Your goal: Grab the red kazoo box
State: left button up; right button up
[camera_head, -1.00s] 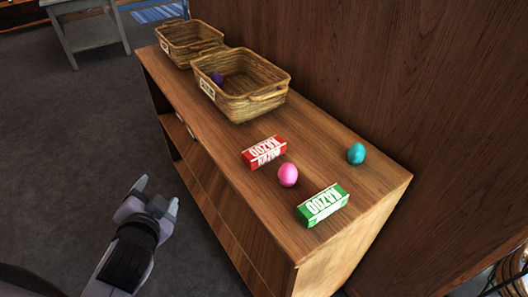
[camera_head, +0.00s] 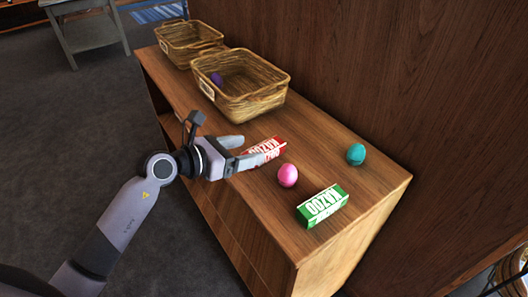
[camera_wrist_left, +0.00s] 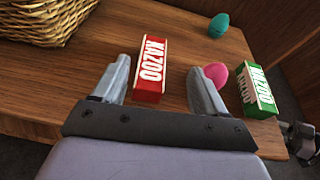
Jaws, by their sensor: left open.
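The red kazoo box (camera_head: 266,149) lies on the wooden shelf top, between the wicker basket and the pink egg. My left gripper (camera_head: 244,152) reaches in from the left with its fingers at the box's near-left end, partly covering it. In the left wrist view, the red box (camera_wrist_left: 151,68) lies between and slightly beyond the two open fingers (camera_wrist_left: 159,75). The fingers are apart, with space visible on both sides of the box.
The pink egg (camera_head: 288,175) sits close beside the red box, near the right finger in the wrist view. The green kazoo box (camera_head: 322,206) and teal egg (camera_head: 356,154) are further right. A wicker basket (camera_head: 262,101) holding a purple egg stands behind.

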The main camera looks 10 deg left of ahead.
aim_at(263, 149)
pick_arm(q)
jog(key=shift+w+a+f+m+g, duration=0.2)
jog(key=shift+w+f+m+g, duration=0.1)
jog(key=shift+f, duration=0.3)
jog(key=shift+f+x, duration=0.15)
jog(key=shift+x, duration=1.55)
jog(key=shift+f+x, duration=0.2)
jog(key=shift+x, duration=1.45)
jog(key=shift+a+y, duration=0.1)
jog(key=shift+y, duration=0.2)
jog(key=shift+s, duration=0.1)
jog(key=c, duration=1)
